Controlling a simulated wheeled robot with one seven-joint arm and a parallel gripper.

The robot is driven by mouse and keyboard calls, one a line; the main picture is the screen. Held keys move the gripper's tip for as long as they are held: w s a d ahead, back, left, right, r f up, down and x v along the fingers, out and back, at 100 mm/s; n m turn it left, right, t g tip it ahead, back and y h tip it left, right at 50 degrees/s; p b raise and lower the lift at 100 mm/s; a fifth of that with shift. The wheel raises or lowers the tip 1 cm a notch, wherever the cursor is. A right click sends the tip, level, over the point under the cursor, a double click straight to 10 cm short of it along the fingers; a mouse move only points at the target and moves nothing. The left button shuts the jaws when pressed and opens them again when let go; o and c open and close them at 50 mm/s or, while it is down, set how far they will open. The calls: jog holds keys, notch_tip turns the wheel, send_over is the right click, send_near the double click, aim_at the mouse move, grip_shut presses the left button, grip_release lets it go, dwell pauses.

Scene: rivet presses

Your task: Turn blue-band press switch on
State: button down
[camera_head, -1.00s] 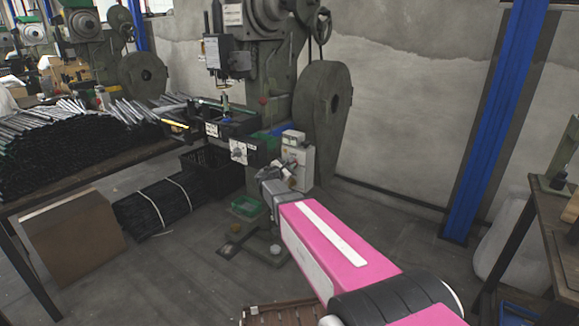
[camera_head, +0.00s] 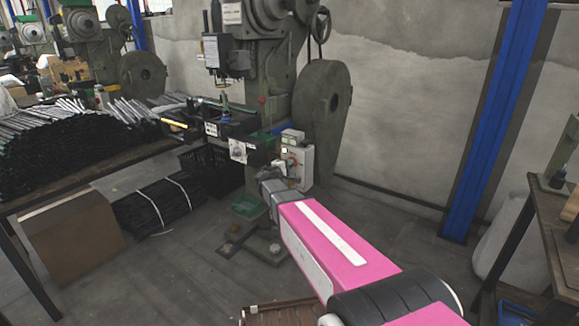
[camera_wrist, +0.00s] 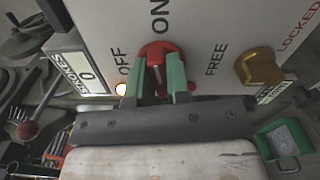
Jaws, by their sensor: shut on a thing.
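The switch is a red rotary knob (camera_wrist: 158,52) on a pale panel (camera_wrist: 205,45), seen close up in the wrist view. ON is printed above it, OFF to its left and FREE to its right. The green fingers of my gripper (camera_wrist: 158,64) are shut on the knob, one on each side. A pale line on the knob runs roughly up and down. A small lamp (camera_wrist: 121,89) glows below OFF. In the head view, my gripper (camera_head: 285,169) is at the grey control box (camera_head: 306,165) on the press (camera_head: 265,75).
A yellow knob (camera_wrist: 260,67) sits right of the switch, near LOCKED. A large flywheel (camera_head: 322,110) stands behind the box. A table with stacked metal parts (camera_head: 75,140) is at left. Open floor lies in front, with a cardboard box (camera_head: 72,238) at left.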

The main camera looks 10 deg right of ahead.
jog(key=shift+f+m, duration=0.1)
jog(key=shift+m, duration=0.7)
jog(key=c, duration=1.1)
grip_release()
jog(key=v, duration=1.1)
jog(key=shift+d, duration=0.1)
